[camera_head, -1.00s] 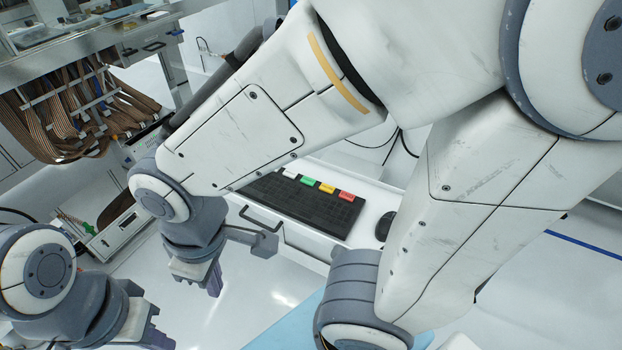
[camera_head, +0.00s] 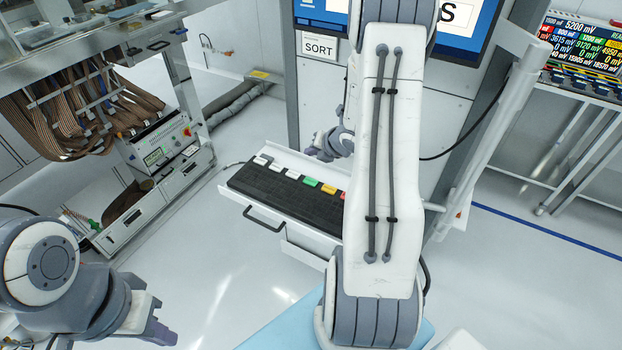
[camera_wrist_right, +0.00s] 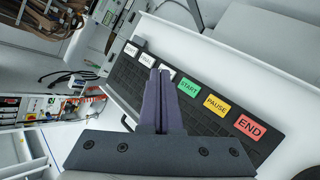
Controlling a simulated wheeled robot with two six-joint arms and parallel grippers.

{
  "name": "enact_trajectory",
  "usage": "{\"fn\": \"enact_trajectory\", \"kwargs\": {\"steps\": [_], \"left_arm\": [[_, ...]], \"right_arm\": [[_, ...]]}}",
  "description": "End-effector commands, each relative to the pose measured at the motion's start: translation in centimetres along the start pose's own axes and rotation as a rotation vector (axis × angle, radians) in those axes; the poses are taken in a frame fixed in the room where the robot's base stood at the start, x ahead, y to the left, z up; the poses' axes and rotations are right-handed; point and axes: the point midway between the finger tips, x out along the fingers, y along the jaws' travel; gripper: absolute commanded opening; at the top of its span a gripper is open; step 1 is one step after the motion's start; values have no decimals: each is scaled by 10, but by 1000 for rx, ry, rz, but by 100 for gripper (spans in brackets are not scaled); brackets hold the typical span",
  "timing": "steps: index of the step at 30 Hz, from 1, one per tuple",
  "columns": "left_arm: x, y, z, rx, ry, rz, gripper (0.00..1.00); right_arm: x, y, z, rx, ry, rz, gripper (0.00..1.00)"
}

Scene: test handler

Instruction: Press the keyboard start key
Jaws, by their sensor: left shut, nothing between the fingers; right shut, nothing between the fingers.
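The black keyboard (camera_head: 270,190) lies on a white pull-out shelf. The green START key (camera_head: 311,181) is visible in the head view. In the right wrist view the START key (camera_wrist_right: 189,87) reads clearly, just right of my right gripper's fingertips (camera_wrist_right: 159,72). These purple fingers are shut and empty, and overlap the white keys beside START in that view; whether they touch the keyboard I cannot tell. In the head view my right gripper (camera_head: 318,154) is small, beyond the keyboard's back edge. My left gripper (camera_head: 160,335) is shut and empty at the lower left, away from the keyboard.
Beside START are the yellow PAUSE key (camera_wrist_right: 217,104) and red END key (camera_wrist_right: 249,126). My right arm hides the keyboard's right end in the head view. A cabinet with a SORT label (camera_head: 318,47) stands behind the shelf (camera_head: 305,240). Open floor lies to the left.

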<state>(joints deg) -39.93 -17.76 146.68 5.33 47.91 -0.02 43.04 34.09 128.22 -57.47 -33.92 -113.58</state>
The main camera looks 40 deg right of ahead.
Motion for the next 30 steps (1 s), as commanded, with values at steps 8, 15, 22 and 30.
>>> {"fn": "enact_trajectory", "kwargs": {"steps": [8, 15, 22, 30], "left_arm": [[0, 0, 0, 0, 0, 0, 0], [5, 0, 0, 0, 0, 0, 0], [24, -2, 1, 0, 0, 0, 0], [54, -4, 3, 0, 0, 0, 0]], "right_arm": [[0, -1, 1, -10, -2, 4, 0], [4, -4, -3, -8, -1, 4, 0], [21, -16, -15, -7, -1, 3, 0], [49, -37, -35, -7, -1, 3, 0]]}}
